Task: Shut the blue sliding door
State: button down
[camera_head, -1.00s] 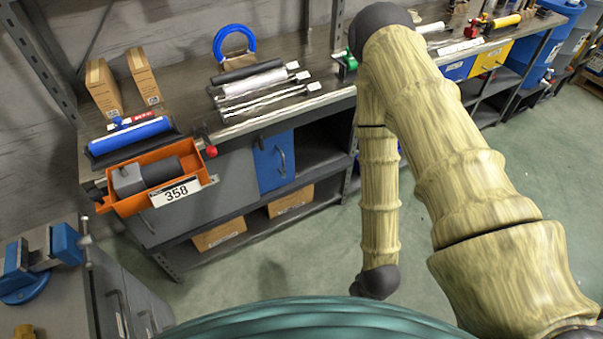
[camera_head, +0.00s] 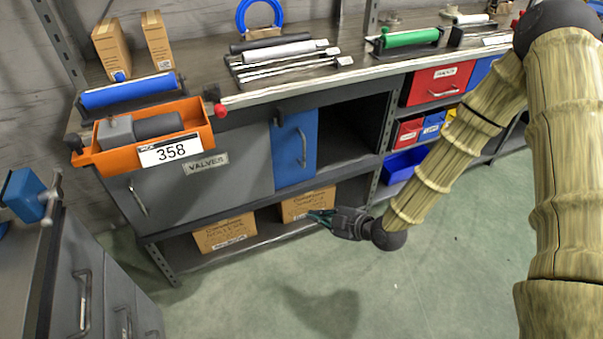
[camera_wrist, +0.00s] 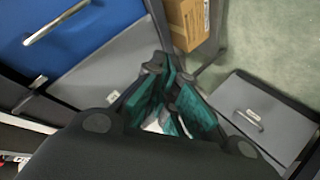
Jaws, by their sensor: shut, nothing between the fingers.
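The blue sliding door (camera_head: 296,150) stands upright in the cabinet under the workbench, with a silver vertical handle (camera_head: 302,147). To its right a dark open gap (camera_head: 352,128) shows in the cabinet. A grey panel (camera_head: 215,178) labelled VALVES is to its left. My gripper (camera_head: 322,217) is below and right of the door, in front of the lower shelf, apart from the door. In the wrist view my gripper's teal fingers (camera_wrist: 172,112) are together with nothing between them. The blue door (camera_wrist: 70,30) and its handle (camera_wrist: 57,22) are at upper left there.
Cardboard boxes (camera_head: 224,233) sit on the lower shelf. An orange bin (camera_head: 195,115) marked 358 and a red knob (camera_head: 220,110) stick out at the bench's front. A grey drawer cabinet (camera_head: 75,285) is at lower left. The green floor (camera_head: 300,290) in front is clear.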

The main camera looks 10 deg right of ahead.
jog(key=w+a+r+n+t+y+b, duration=0.1)
jog(key=w+r+n+y+b, duration=0.1)
jog(key=w+n+b, duration=0.3)
jog(key=w+a+r+n+t+y+b, duration=0.2)
jog(key=w+r+n+b, duration=0.2)
jog(key=w+b, duration=0.3)
jog(key=shift+w+a+r+n+y, duration=0.2)
jog(key=shift+w+r+n+y, duration=0.3)
jog(key=shift+w, duration=2.35)
jog(key=shift+f, duration=0.15)
jog(key=w+d, duration=0.4)
jog(key=d, duration=1)
jog(key=w+d+p, duration=0.1)
jog(key=w+d, duration=0.4)
jog(key=d, duration=0.9)
jog(key=shift+d, duration=0.2)
jog(key=shift+w+d, duration=0.1)
jog(key=shift+w, duration=0.05)
